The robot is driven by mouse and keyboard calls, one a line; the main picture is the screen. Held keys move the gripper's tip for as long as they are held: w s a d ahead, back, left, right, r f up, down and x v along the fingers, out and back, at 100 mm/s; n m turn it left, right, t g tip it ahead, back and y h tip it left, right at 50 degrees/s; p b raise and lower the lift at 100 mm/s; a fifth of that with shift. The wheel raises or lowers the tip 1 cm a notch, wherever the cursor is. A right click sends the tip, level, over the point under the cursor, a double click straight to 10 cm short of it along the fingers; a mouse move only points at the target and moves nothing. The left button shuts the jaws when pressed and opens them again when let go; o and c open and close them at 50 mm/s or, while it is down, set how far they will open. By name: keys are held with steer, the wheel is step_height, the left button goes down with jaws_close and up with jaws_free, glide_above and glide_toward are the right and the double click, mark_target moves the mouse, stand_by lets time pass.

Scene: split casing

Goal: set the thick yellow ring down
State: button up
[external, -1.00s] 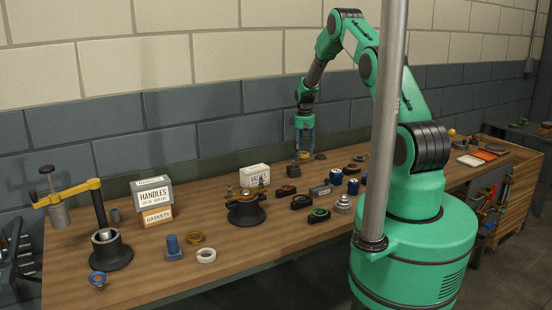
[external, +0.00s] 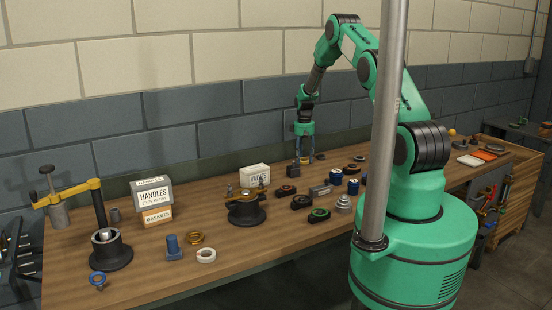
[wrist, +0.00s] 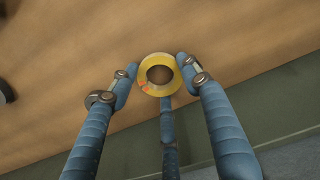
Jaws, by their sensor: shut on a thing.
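The thick yellow ring (wrist: 145,83) shows in the wrist view between the fingertips of my gripper (wrist: 157,76), its round hole facing the camera and a small orange-red mark on its lower left edge. My gripper is shut on it, with a blue finger on each side and another below. In the external view my gripper (external: 304,158) points straight down at the back of the bench, with the ring small and low between the fingers. I cannot tell whether the ring touches the wood.
The wooden bench (external: 200,275) is bare around the ring in the wrist view. A white box (external: 255,176) stands left of my gripper, with a black round fixture (external: 245,214) before it. Dark parts, including a small block (external: 293,171), lie close by. The wall is behind.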

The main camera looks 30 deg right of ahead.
steer(key=shift+f, duration=0.15)
steer(key=o, duration=1.1)
steer(key=shift+o, duration=0.2)
step_height(320, 180, up, 12)
steer(key=shift+r, duration=0.2)
